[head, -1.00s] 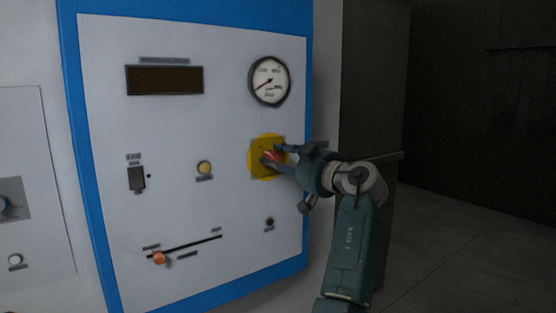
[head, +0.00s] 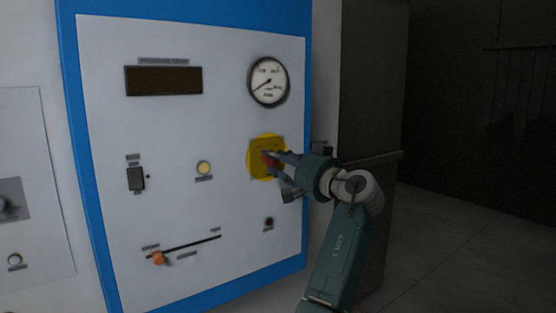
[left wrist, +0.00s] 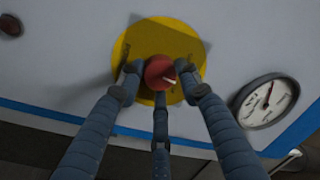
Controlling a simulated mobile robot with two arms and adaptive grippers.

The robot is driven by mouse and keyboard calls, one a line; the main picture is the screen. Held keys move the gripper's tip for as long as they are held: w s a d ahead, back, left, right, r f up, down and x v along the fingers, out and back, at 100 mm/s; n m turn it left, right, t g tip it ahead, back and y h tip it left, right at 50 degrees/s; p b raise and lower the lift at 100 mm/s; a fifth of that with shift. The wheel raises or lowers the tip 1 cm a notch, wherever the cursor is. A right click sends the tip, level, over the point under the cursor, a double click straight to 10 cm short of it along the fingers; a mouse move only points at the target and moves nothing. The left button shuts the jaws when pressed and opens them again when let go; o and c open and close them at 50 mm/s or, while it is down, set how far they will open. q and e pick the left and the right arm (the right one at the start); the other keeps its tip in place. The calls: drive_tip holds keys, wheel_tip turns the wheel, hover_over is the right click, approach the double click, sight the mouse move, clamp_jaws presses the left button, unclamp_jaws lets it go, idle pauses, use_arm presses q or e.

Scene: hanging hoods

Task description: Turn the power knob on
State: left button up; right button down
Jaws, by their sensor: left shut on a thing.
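The red power knob (head: 268,160) sits on a round yellow plate (head: 256,168) at the right of the white control panel. The fingers partly hide the knob in the head view. My right gripper is in neither view.
The panel has a dial gauge (head: 269,81) above the knob, a dark display (head: 164,80), a switch (head: 136,178), a yellow button (head: 204,168) and an orange slider (head: 158,257). A dark cabinet (head: 370,100) stands right of the panel; bare floor lies beyond.

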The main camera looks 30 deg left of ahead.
use_arm(q)
drive_tip(key=m, duration=0.1)
drive_tip(key=r+m+p, duration=0.1)
drive_tip(key=m, duration=0.1)
drive_tip(key=shift+m, duration=0.3)
drive_tip(key=shift+c, duration=0.2)
drive_tip(key=shift+s+a+m+p, duration=0.15)
drive_tip(key=shift+m+p, duration=0.2)
drive_tip(key=shift+m, duration=0.75)
drive_tip(key=shift+m+t, duration=0.4)
drive_tip(key=shift+m, duration=0.2)
drive_tip(key=shift+f, duration=0.1)
drive_tip(key=o, duration=1)
drive_tip(key=shift+o, duration=0.7)
drive_tip(key=shift+w+f, duration=0.25)
drive_tip(key=shift+f, duration=0.1)
drive_tip(key=shift+m, duration=0.3)
